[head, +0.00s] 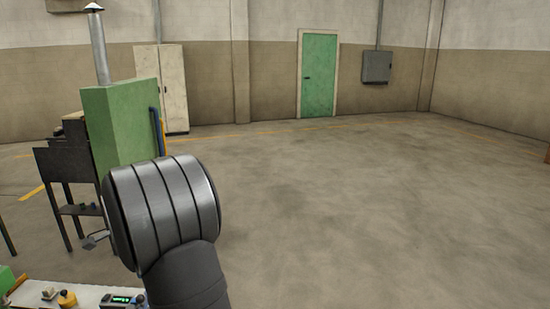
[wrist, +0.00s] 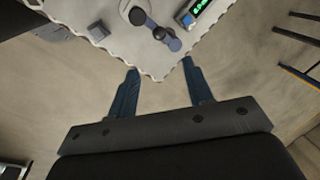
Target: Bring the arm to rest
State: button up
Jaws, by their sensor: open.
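My gripper (wrist: 160,70) shows in the wrist view, its two blue fingers spread apart with nothing between them. Beyond the fingertips is a corner of a pale bench top (wrist: 110,46) with a wavy edge. In the head view only a thick banded section of my arm shows, raised in the lower left; the gripper itself is not visible there.
The bench (head: 75,297) lies at the lower left of the head view, bearing a yellow-orange knobbed item (head: 67,299) and a device with a green display (head: 119,299). A green furnace-like cabinet (head: 120,122) stands behind my arm. Open concrete floor (head: 370,200) fills the right.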

jog(key=f, duration=0.4)
jog(key=w+a+f, duration=0.1)
jog(key=f, duration=0.4)
jog(key=a+f, duration=0.1)
jog(key=f, duration=0.3)
jog(key=shift+w+f, duration=0.15)
jog(key=shift+f, duration=0.1)
jog(key=shift+w+f, duration=0.1)
jog(key=shift+f, duration=0.05)
jog(key=shift+w+d+n, duration=0.1)
jog(key=shift+d+n, duration=0.25)
jog(key=shift+n, duration=0.45)
jog(key=shift+d+n, duration=0.35)
jog(key=shift+n, duration=0.45)
